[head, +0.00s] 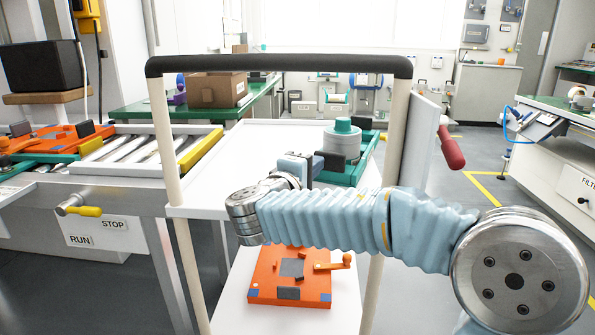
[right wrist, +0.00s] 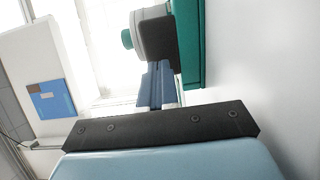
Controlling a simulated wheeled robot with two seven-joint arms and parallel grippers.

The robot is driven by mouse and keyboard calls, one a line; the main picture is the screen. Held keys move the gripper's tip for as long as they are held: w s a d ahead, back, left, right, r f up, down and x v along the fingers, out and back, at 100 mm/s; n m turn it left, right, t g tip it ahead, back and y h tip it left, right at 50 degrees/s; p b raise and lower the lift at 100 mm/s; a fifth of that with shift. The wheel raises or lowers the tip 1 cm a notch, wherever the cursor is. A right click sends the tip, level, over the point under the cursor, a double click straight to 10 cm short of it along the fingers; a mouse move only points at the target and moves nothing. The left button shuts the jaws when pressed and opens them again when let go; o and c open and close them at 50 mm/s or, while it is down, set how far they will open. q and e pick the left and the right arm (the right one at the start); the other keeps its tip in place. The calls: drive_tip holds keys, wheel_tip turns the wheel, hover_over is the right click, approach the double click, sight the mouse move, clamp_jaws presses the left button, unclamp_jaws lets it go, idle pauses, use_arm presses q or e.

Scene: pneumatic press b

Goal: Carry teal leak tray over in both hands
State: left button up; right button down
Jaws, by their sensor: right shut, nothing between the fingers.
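The teal leak tray (head: 371,152) sits on the white upper shelf of a cart, right of centre. A grey round part with a teal knob (head: 343,141) stands in it. My right gripper (head: 325,162) is at the tray's left side, shut and empty. In the right wrist view its dark blue fingers (right wrist: 157,85) lie together beside the teal tray wall (right wrist: 191,45) and the grey part (right wrist: 154,38). I cannot tell whether they touch the tray. My right arm hides part of the shelf. My left gripper is out of view.
The cart's black handle (head: 280,66) spans in front on pale posts. An orange fixture (head: 290,277) lies on the lower shelf. A roller conveyor (head: 150,148) at left holds another orange fixture (head: 55,138). The upper shelf (head: 265,140) left of the tray is clear.

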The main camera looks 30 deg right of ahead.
sight(342, 163)
drive_tip(key=shift+d, duration=0.3)
drive_tip(key=shift+s+d+f, duration=0.1)
drive_tip(key=shift+s+d, duration=0.05)
drive_tip(key=shift+d, duration=0.1)
drive_tip(key=d+b, duration=0.2)
drive_tip(key=d, duration=0.1)
drive_tip(key=d+b, duration=0.1)
drive_tip(key=shift+s+d+f, duration=0.1)
drive_tip(key=shift+s+d, duration=0.1)
drive_tip(key=shift+s, duration=0.2)
drive_tip(key=shift+d, duration=0.35)
drive_tip(key=shift+d+r, duration=0.1)
drive_tip(key=shift+r, duration=0.1)
